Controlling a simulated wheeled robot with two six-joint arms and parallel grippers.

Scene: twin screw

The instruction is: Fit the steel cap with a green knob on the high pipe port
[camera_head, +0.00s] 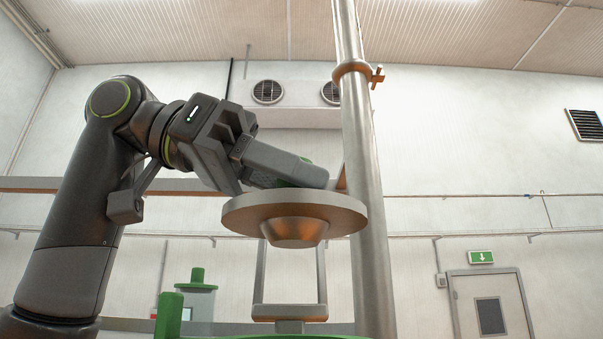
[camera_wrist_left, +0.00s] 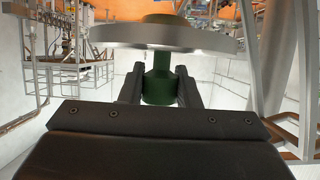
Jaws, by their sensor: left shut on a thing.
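The steel cap (camera_head: 295,213) is a wide disc with a tapered plug on its underside, held nearly level in the air in the head view. My left gripper (camera_head: 305,176) is shut on its green knob, which is mostly hidden by the fingers there. In the left wrist view the green knob (camera_wrist_left: 160,84) sits between the two fingers (camera_wrist_left: 160,88), with the cap's disc (camera_wrist_left: 190,39) beyond it. I cannot make out the high pipe port clearly in either view. My right gripper is in neither view.
A tall steel pipe (camera_head: 366,210) with a clamp ring (camera_head: 352,68) stands close to the right of the cap. Below the cap is a two-post metal frame (camera_head: 290,311). A green-topped clear vessel (camera_head: 197,295) stands lower left. A door (camera_head: 490,310) is far right.

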